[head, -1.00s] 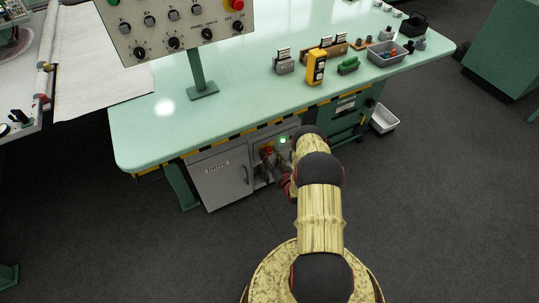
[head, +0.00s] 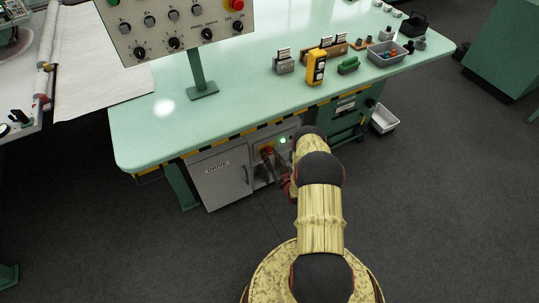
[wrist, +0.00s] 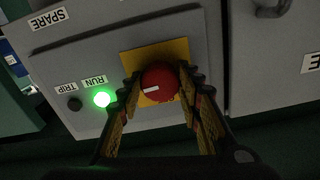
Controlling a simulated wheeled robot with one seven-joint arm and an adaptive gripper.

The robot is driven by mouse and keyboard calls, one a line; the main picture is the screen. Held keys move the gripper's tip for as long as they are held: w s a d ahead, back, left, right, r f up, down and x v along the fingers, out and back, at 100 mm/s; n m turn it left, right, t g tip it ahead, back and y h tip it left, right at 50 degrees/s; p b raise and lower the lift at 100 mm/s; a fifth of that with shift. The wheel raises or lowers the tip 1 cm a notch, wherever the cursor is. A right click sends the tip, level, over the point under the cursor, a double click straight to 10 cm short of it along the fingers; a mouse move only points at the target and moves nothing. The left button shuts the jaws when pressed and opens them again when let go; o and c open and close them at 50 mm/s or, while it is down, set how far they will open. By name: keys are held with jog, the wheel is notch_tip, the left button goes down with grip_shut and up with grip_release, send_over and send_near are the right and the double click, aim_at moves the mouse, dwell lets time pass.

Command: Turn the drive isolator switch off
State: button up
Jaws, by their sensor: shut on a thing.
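The drive isolator switch is a round red knob (wrist: 160,84) with a short white mark, on a yellow square plate (wrist: 186,50). In the wrist view my gripper (wrist: 160,78) has one finger on each side of the knob and is shut on it. The white mark lies nearly level across the picture. A green lamp (wrist: 102,99) labelled RUN is lit, and a dark lamp (wrist: 74,104) labelled TRIP is beside it. In the head view the red knob (head: 267,151) shows small on the cabinet front under the bench, partly hidden by my gripper.
A grey cabinet door (head: 219,176) is just left of the switch. The green bench top (head: 230,110) overhangs it, with a control panel (head: 175,25) above. A white bin (head: 384,119) stands on the floor to the right. The floor left of my arm is clear.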

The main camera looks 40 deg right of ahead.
jog(key=n, duration=0.8)
jog(key=shift+d+n, duration=0.1)
jog(key=shift+n, duration=0.2)
jog(key=n, duration=0.4)
jog(key=shift+n, duration=2.2)
jog(key=o, duration=1.2)
jog(key=shift+c, duration=0.2)
jog(key=shift+s, duration=0.1)
jog(key=v, duration=1.1)
jog(key=shift+s, duration=0.4)
